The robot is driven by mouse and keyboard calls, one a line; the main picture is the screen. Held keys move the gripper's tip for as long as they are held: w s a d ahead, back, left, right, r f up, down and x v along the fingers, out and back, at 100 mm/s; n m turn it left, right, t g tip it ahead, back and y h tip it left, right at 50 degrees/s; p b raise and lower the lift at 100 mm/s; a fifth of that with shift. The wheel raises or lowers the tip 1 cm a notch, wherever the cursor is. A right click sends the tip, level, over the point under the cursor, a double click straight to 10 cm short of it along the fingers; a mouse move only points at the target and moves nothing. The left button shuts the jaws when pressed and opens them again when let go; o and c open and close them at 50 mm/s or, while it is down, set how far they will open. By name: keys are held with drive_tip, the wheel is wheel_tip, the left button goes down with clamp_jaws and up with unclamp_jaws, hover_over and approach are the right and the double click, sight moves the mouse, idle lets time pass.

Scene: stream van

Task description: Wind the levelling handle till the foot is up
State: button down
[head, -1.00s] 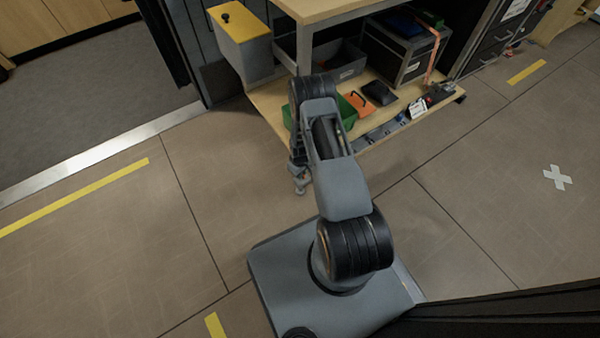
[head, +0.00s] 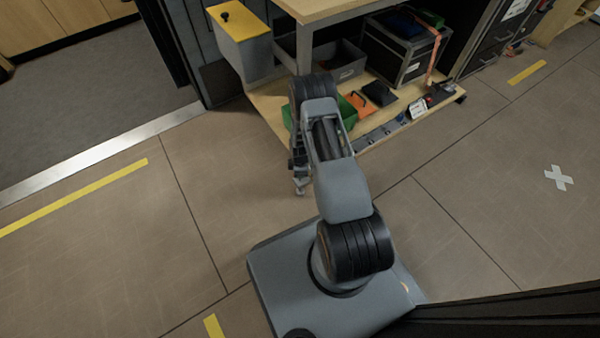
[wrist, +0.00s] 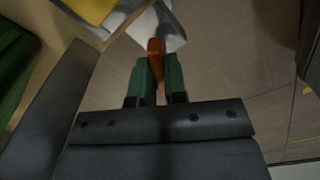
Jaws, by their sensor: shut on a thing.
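In the wrist view an orange-brown handle grip (wrist: 156,50) stands between the green fingers of my gripper (wrist: 157,78). The fingers are shut on it from both sides. A pale grey metal piece (wrist: 172,30) shows just beyond the grip; I cannot tell whether it is part of the winding gear. In the head view my arm hides most of the gripper and the handle, low by the front left corner of the bench. The levelling foot cannot be made out in either view.
A wooden bench with a lower shelf (head: 268,103) stands ahead, holding a green crate (head: 349,112), a grey bin (head: 345,62) and a black case (head: 398,52). A yellow-topped box (head: 238,22) is at its left. The floor on both sides is clear.

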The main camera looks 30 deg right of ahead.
drive_tip(key=shift+n, duration=0.7)
drive_tip(key=c, duration=1.2)
unclamp_jaws()
drive_tip(key=shift+o, duration=0.2)
wheel_tip(320, 180, up, 14)
drive_tip(key=p, duration=0.5)
drive_tip(key=shift+p, duration=0.35)
drive_tip(key=shift+f, duration=0.1)
